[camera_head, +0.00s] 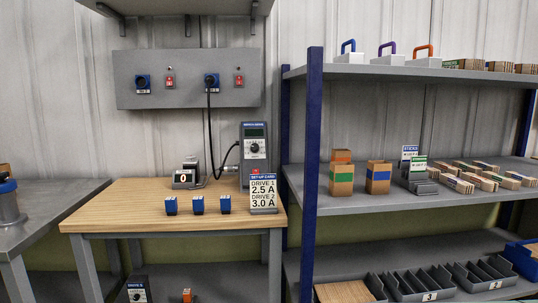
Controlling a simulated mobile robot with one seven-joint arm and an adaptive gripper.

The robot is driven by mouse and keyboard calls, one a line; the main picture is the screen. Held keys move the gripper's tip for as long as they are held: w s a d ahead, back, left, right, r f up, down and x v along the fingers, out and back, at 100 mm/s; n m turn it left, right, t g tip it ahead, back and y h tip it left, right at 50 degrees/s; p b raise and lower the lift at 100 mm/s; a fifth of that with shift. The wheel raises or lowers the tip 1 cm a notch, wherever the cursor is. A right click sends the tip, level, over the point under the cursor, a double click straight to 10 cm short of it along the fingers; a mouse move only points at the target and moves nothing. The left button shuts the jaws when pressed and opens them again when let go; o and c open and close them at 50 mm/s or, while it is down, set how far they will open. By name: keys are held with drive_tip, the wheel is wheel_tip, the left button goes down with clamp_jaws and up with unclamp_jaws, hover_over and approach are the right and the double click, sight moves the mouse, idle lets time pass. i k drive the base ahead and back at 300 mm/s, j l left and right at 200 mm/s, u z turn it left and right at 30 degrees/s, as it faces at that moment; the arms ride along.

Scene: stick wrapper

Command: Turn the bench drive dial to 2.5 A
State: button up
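The bench drive (254,130) is a tall grey-blue box at the back right of the wooden bench (120,205). It has a dark display at the top and a white scale with a dark dial (254,148) below it. The dial's setting is too small to read. In front of it stands a set-up card (263,193) that reads drive 1, 2.5 A and drive 2, 3.0 A. A second unit (137,290), partly cut off by the frame's bottom edge, stands on the lower shelf and resembles a drive. My gripper is not in view.
A counter reading 0 (184,178) and three small blue-topped blocks (198,204) stand on the bench. A dark cable (210,125) hangs from the wall panel (125,70) towards the drive. Shelving with a blue post (312,150) stands close at the right. The bench's left front is clear.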

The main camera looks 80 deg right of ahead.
sight(254, 147)
drive_tip(key=z, duration=2.5)
drive_tip(key=i+j+z, duration=0.15)
drive_tip(key=i+j, duration=0.35)
drive_tip(key=i, duration=0.05)
